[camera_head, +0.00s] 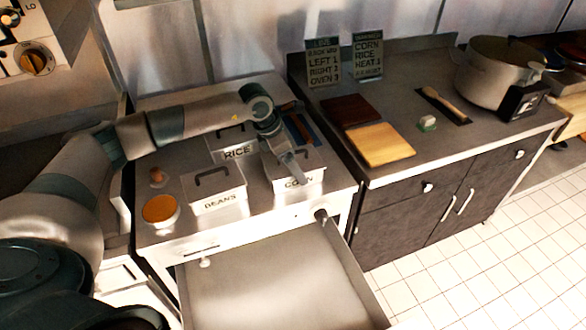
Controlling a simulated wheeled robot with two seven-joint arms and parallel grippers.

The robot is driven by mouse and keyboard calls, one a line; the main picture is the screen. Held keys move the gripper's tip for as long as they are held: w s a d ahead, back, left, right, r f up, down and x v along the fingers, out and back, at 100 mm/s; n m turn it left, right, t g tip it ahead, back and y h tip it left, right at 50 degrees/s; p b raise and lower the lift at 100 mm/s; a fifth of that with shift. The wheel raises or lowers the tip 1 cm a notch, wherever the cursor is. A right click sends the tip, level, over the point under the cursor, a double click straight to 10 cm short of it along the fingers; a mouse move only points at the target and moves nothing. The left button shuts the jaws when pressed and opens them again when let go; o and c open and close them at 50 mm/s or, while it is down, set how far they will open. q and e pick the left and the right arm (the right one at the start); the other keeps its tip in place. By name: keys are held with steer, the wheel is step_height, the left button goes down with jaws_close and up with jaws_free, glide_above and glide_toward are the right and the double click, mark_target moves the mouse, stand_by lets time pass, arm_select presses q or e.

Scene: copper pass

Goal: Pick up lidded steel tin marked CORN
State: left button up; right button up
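The lidded steel tin marked CORN (311,176) stands on the steel counter to the right of the other tins, its label partly hidden. My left arm reaches in from the left, and my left gripper (293,168) points down over the CORN tin's lid. The gripper covers the place where a lid handle would show. I cannot tell whether its fingers are apart, touching the tin or closed on a handle. My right gripper is not in view.
Tins marked BEANS (215,200) and RICE (238,153), each with a dark lid handle, stand close by. An orange-topped round item (159,209) is at left. A pulled-out drawer (270,285) juts out in front. Cutting boards (382,145) and a pot (492,78) are on the right counter.

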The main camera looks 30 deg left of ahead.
arm_select(q)
steer(key=shift+r, duration=0.1)
steer(key=shift+c, duration=1.2)
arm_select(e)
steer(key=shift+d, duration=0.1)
arm_select(q)
steer(key=shift+w+r, duration=0.1)
steer(key=shift+r, duration=0.05)
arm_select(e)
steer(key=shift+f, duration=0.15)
